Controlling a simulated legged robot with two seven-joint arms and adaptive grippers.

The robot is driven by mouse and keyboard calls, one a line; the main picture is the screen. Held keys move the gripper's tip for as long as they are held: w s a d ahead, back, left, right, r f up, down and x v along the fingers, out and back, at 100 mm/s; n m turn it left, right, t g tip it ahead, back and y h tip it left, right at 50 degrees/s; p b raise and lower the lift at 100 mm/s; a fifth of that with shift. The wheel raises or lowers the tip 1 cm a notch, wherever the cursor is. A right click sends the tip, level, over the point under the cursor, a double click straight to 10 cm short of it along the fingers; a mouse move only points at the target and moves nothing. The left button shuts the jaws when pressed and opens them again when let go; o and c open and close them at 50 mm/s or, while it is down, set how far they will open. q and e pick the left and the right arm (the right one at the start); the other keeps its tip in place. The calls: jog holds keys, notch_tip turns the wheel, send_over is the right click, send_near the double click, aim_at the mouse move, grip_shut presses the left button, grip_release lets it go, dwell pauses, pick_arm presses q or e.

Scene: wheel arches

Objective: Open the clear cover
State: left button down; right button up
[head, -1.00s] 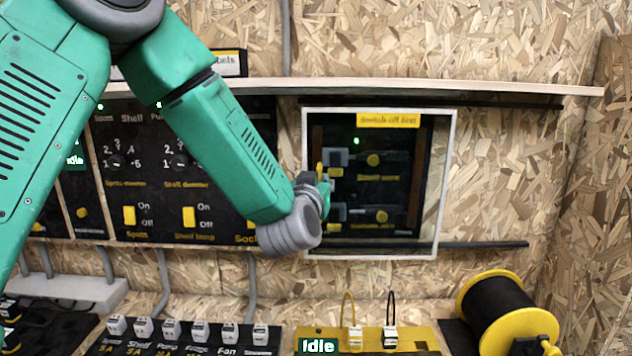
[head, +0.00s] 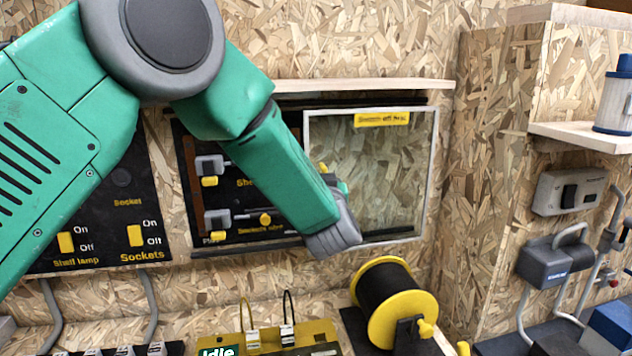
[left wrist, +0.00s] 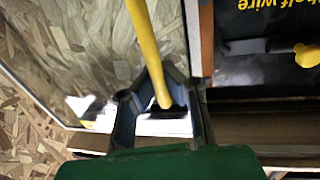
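The clear cover (head: 375,215) is a see-through pane in a thin pale frame with a yellow label at its top. It stands to the right of the black switch panel (head: 240,165), over bare chipboard. The panel's two switches (head: 209,165) show uncovered, though my left arm hides part of the panel. My left gripper (head: 333,180) is at the cover's left side. In the left wrist view, its fingers (left wrist: 160,82) close around the cover's yellow handle (left wrist: 143,38). My right gripper is not in view.
A wooden ledge (head: 360,86) runs above the cover. A black reel with yellow rims (head: 387,300) stands below it. A chipboard side wall with a shelf (head: 580,135) and grey devices is at the right.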

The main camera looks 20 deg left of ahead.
pick_arm(q)
jog(key=shift+f, duration=0.1)
jog(key=shift+s+a, duration=0.25)
jog(key=shift+a, duration=0.25)
jog(key=c, duration=2.2)
grip_release()
jog(key=shift+w+d, duration=0.1)
jog(key=shift+d, duration=0.15)
jog(key=o, duration=0.6)
jog(key=shift+w+d, duration=0.1)
jog(key=shift+d, duration=0.2)
jog(key=shift+a, duration=0.2)
jog(key=v, duration=1.2)
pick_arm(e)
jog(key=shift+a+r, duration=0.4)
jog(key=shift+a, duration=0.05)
